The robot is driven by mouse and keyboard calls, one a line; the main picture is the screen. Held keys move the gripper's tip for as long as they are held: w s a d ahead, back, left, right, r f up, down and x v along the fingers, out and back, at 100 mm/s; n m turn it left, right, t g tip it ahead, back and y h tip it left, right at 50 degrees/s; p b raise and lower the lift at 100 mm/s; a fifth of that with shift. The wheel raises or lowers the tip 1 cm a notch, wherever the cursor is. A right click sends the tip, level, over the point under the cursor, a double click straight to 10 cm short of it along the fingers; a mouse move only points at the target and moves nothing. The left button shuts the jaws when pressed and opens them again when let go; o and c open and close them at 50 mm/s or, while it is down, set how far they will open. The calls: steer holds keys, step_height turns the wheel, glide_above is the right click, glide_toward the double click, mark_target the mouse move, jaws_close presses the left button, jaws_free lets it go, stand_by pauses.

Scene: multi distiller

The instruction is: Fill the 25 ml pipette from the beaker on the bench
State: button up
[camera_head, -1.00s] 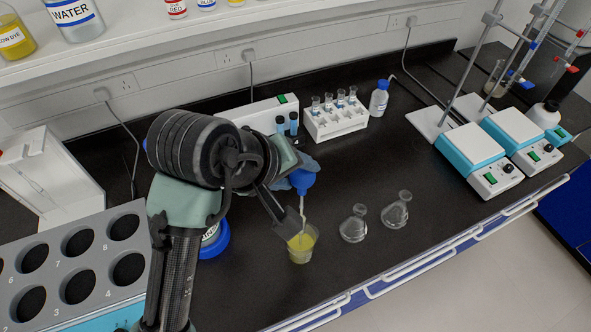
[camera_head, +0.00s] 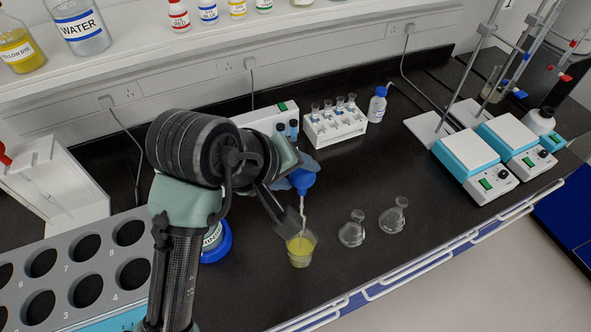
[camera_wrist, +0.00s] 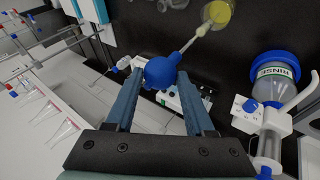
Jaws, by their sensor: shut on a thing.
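My gripper (camera_wrist: 160,95) is shut on the blue bulb of the pipette (camera_wrist: 160,72). In the head view the blue bulb (camera_head: 302,180) shows beside my wrist, which hides part of the gripper. The pipette's pale stem (camera_head: 303,212) points down into the beaker (camera_head: 300,257), which holds yellow liquid and stands on the black bench. The beaker also shows at the top of the wrist view (camera_wrist: 218,14), with the stem (camera_wrist: 203,29) reaching to it. I cannot tell how deep the tip sits or how full the pipette is.
Two clear flasks (camera_head: 351,230) (camera_head: 393,217) stand right of the beaker. Behind are a white rack with glassware (camera_head: 335,128) and a small blue-capped bottle (camera_head: 377,104). Hotplate stirrers (camera_head: 474,158) stand at the right. A rinse bottle (camera_wrist: 274,77) is close by. The bench's front middle is clear.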

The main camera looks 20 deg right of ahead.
step_height(320, 180, up, 9)
steer(key=p, duration=0.8)
stand_by(0.4)
steer(key=shift+f, duration=0.1)
stand_by(0.4)
